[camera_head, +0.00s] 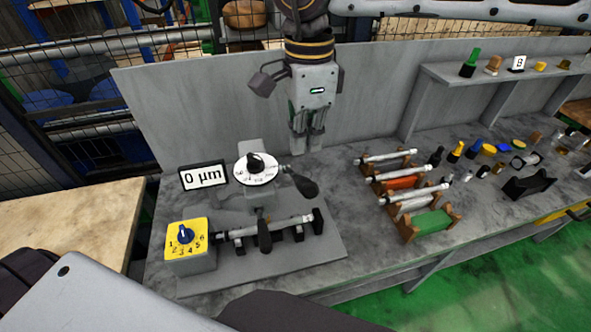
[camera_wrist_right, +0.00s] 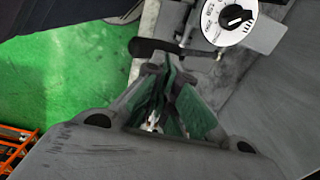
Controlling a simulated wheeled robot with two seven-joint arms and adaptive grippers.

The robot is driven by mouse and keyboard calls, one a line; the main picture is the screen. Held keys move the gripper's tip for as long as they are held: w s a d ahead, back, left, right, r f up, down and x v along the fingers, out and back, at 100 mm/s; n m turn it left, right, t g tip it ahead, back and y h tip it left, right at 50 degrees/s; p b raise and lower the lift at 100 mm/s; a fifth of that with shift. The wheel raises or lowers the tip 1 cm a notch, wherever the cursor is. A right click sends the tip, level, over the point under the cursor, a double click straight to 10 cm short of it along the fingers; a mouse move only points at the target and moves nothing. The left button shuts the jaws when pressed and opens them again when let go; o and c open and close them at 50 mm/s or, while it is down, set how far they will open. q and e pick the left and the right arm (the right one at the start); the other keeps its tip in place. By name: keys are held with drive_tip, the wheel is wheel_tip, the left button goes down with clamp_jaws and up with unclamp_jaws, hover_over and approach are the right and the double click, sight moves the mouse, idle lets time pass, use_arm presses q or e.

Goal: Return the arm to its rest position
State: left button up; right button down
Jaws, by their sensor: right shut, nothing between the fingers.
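My right gripper (camera_head: 306,150) hangs with its fingers pointing down, behind the grinder and in front of the grey back panel. Its fingers are shut and empty. In the right wrist view the closed green-padded fingers (camera_wrist_right: 172,68) show at the middle, with the grinder's white dial (camera_wrist_right: 228,20) beyond them. The cylindrical grinder (camera_head: 262,225) stands on a grey base plate, with a white dial (camera_head: 255,169) on top and dark handles. A shaft lies along its front. My left gripper is not in view.
A "0 µm" display (camera_head: 203,176) and a yellow selector box (camera_head: 186,240) stand at the grinder's left. A rack (camera_head: 408,231) with several shafts is to its right. Small coloured parts and a raised shelf (camera_head: 510,80) are further right. A wire fence stands behind.

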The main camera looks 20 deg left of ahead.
drive_tip(key=shift+r, duration=0.25)
idle(0.4)
